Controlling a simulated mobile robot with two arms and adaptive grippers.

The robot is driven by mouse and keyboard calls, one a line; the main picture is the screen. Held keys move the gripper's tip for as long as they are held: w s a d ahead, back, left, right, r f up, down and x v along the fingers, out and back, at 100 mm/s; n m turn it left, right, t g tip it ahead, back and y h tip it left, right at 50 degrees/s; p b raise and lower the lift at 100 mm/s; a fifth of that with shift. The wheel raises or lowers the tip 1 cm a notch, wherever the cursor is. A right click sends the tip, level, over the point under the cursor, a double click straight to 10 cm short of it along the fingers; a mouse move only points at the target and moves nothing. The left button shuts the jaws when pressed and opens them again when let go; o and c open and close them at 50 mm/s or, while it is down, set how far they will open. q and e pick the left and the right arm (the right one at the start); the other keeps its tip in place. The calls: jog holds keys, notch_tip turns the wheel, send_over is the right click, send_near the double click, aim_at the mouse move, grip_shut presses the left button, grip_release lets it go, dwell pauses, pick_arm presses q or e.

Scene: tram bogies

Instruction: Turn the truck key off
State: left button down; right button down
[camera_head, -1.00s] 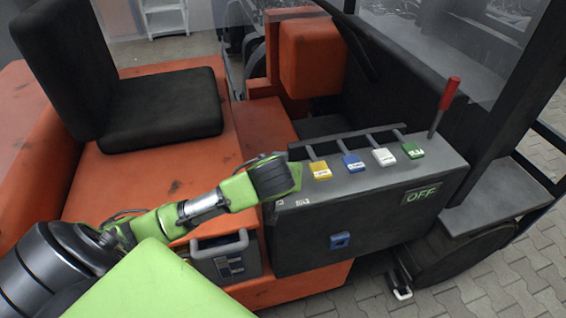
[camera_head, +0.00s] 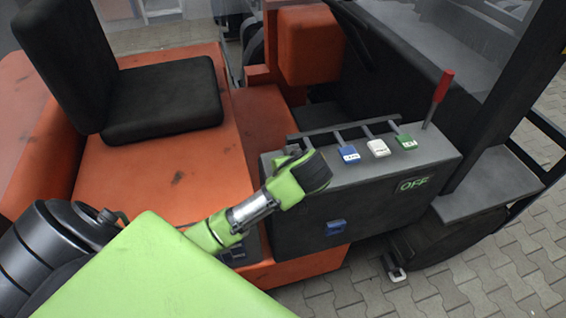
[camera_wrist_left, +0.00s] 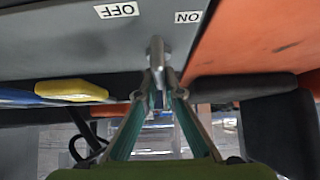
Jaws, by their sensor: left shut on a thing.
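In the left wrist view a grey metal key (camera_wrist_left: 156,52) stands out from the dark panel, near a white OFF label (camera_wrist_left: 116,10) and a white ON label (camera_wrist_left: 188,17), both upside down. My left gripper (camera_wrist_left: 156,88) is shut on the key, its two fingers closing together at the key's near end. In the head view my left wrist (camera_head: 308,176) is at the left end of the grey control box (camera_head: 370,205); it hides the fingers and the key. A green OFF sign (camera_head: 412,184) shows on the box front. My right gripper is not in view.
Blue (camera_head: 348,153), white (camera_head: 378,147) and green (camera_head: 406,142) levers and a red-handled lever (camera_head: 442,86) are on the box top. A blue part (camera_head: 336,227) is on its front. The black seat (camera_head: 160,103) and orange body lie to the left.

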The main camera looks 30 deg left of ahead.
pick_arm(q)
jog(key=c, duration=2.2)
grip_release()
jog(key=shift+o, duration=0.2)
jog(key=shift+r, duration=0.1)
jog(key=v, duration=1.1)
jog(key=shift+s+d+r, duration=0.15)
jog(key=shift+s+r, duration=0.05)
jog(key=shift+s, duration=0.15)
